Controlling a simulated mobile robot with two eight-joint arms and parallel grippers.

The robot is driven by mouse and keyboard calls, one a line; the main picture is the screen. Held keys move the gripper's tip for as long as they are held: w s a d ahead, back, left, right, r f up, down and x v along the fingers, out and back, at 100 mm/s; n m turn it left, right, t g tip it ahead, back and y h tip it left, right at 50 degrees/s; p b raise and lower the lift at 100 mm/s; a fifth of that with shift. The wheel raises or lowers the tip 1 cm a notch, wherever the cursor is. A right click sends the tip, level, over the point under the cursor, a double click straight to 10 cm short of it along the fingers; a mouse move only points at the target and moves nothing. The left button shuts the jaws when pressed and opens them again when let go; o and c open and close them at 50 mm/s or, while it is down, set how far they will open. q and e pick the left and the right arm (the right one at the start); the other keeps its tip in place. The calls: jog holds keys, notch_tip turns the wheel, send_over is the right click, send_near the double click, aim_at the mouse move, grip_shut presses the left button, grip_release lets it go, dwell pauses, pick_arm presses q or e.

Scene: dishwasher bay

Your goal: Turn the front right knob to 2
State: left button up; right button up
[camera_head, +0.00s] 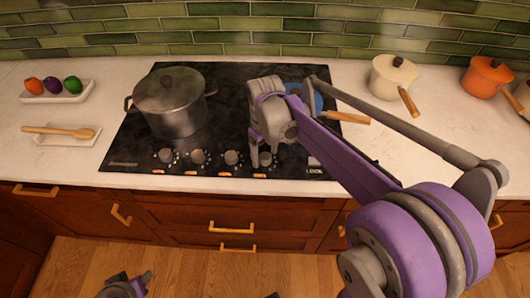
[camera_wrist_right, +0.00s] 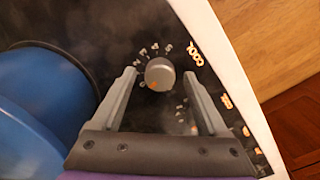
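The front right knob (camera_head: 266,158) is the rightmost in the row along the stove's front edge. In the right wrist view the grey knob (camera_wrist_right: 160,72) sits between the fingertips, with small white figures around it. An orange mark shows on its lower left edge, away from the figures at its top. My right gripper (camera_wrist_right: 160,78) is open, one finger on each side of the knob with gaps showing. In the head view my right gripper (camera_head: 262,152) reaches down over this knob. My left gripper (camera_head: 128,287) is partly in view at the bottom edge; its opening is unclear.
A grey lidded pot (camera_head: 172,105) stands on the left of the black cooktop (camera_head: 135,130). A blue pan (camera_wrist_right: 35,105) is close beside the right gripper's left finger; its wooden handle (camera_head: 345,117) points right. Cream (camera_head: 390,78) and orange (camera_head: 484,78) pots stand on the right counter.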

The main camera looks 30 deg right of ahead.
grip_shut()
jog(key=shift+m, duration=0.3)
jog(key=m, duration=0.5)
jog(key=shift+m, duration=0.3)
jog(key=m, duration=0.5)
jog(key=shift+b, duration=0.3)
jog(key=shift+m, duration=0.4)
jog(key=shift+o, duration=0.2)
grip_release()
